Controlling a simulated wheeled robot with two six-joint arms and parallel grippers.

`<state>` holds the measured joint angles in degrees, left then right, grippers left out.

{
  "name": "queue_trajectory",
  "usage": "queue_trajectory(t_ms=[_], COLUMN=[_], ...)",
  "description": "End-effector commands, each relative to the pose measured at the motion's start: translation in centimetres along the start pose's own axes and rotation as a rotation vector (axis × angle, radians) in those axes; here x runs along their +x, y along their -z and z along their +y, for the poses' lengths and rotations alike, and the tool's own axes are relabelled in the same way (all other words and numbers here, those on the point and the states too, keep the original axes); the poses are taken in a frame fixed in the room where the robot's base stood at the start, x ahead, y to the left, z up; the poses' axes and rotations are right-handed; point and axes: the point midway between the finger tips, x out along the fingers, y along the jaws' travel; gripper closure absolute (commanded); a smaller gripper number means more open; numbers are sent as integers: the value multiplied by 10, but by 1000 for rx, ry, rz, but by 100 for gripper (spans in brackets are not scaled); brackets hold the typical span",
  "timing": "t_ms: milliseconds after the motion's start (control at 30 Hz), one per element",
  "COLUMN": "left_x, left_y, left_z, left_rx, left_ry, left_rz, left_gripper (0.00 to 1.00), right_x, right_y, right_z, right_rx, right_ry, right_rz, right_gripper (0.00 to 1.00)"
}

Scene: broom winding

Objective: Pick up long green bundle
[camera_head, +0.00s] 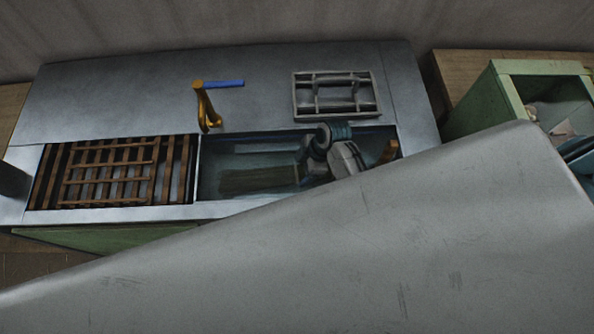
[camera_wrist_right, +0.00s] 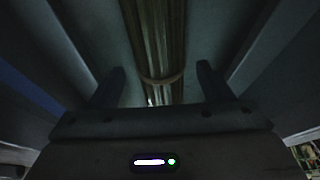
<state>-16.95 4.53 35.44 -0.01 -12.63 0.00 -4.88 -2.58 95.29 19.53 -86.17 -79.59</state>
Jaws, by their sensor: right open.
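The long green bundle (camera_head: 258,180) lies in the sunken basin of the grey bench, a dull olive bunch of long stalks. In the right wrist view the bundle (camera_wrist_right: 157,40) runs away from me up the middle of the picture, with a tie band around it. My right gripper (camera_head: 304,172) reaches down into the basin at the bundle's right end. In the wrist view its two fingers (camera_wrist_right: 157,78) are open, one on each side of the bundle's line, with a gap on both sides. My left gripper is not in view.
The basin's rim (camera_head: 265,208) and walls stand close around the right gripper. A wooden slatted rack (camera_head: 110,170) fills the left recess. A yellow fixture with a blue handle (camera_head: 207,108) and a grey framed tray (camera_head: 298,98) are behind. A green crate (camera_head: 480,105) stands right.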

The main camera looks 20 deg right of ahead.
Motion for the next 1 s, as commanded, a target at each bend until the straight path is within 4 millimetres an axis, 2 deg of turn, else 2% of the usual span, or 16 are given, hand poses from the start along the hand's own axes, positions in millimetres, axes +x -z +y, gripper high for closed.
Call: queue_trajectory(t_ms=[33,133,267,467,733,1000], left_x=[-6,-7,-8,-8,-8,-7], left_y=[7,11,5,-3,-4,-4], left_z=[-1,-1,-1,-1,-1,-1], left_rx=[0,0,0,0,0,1], left_ry=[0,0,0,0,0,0], left_rz=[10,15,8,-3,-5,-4], left_gripper=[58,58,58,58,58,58], right_x=[4,17,24,25,25,24], right_y=[3,1,1,0,0,1], right_z=[0,0,0,0,0,0], right_rx=[1,2,1,0,1,1], right_ry=[3,2,0,-1,-1,-1], right_rz=[2,1,0,0,0,0], right_gripper=[27,27,27,27,77,77])
